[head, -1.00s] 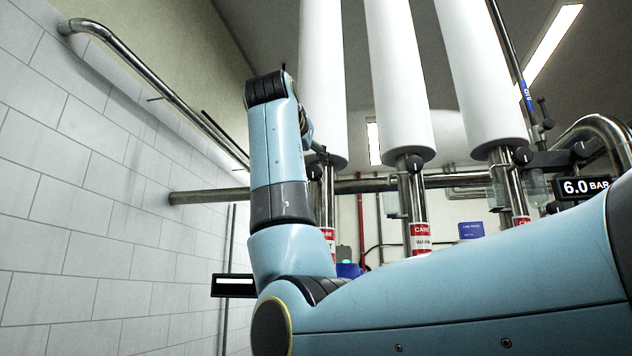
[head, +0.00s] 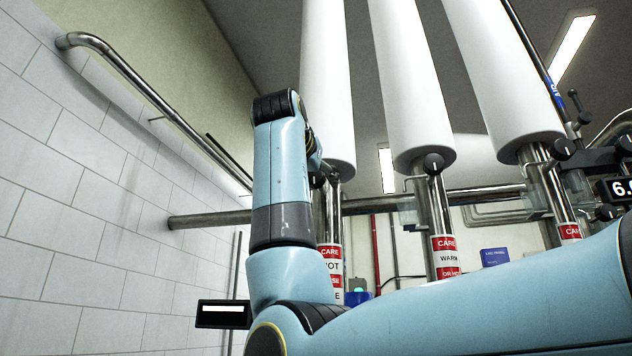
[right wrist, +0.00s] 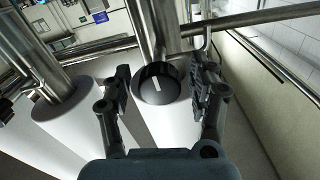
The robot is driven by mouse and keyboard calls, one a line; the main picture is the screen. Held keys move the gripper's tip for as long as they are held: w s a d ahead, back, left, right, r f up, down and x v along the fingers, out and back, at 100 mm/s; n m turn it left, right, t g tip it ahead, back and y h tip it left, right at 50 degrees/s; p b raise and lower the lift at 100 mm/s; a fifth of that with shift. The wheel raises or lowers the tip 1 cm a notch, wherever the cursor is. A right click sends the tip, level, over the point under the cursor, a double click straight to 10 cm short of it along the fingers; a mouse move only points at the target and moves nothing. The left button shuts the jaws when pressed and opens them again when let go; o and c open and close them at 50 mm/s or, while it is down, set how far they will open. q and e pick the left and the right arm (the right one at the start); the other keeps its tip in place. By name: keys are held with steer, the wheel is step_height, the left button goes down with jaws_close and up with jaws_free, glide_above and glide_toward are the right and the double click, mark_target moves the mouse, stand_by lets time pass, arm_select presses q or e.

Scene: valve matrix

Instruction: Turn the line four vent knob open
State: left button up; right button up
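A round black knob (right wrist: 157,83) with a white pointer line sits between my right gripper's fingers in the right wrist view. The line runs close to up-and-down in that picture. My right gripper (right wrist: 163,72) is open, one finger on each side of the knob, with visible gaps. In the head view, the right gripper is mostly hidden behind my arm, by the leftmost white-sleeved pipe (head: 328,90). A small dark knob (head: 318,179) shows there below the sleeve. No line number is readable, so I cannot tell which line this is.
Two more white-sleeved pipes stand right, with black knobs (head: 433,163) and (head: 563,149) below their sleeves. A horizontal steel pipe (head: 212,219) crosses behind. A tiled wall (head: 90,200) with a handrail-like pipe (head: 130,72) is at left.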

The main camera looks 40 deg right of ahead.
steer(key=shift+c, duration=1.1)
steer(key=shift+w+d, duration=0.15)
steer(key=c, duration=0.9)
steer(key=shift+n+p, duration=1)
steer(key=shift+n, duration=1.1)
steer(key=n+p, duration=0.2)
steer(key=n, duration=0.2)
steer(key=shift+n, duration=0.3)
steer(key=n+p, duration=0.3)
steer(key=n, duration=0.2)
steer(key=shift+r, duration=0.1)
arm_select(q)
step_height(320, 180, up, 10)
steer(key=p, duration=0.2)
steer(key=shift+w+d+f, duration=0.15)
steer(key=shift+w+f, duration=0.1)
steer(key=shift+w, duration=0.1)
arm_select(e)
steer(key=shift+n, duration=1.8)
steer(key=shift+d+f, duration=0.1)
steer(key=shift+f, duration=0.1)
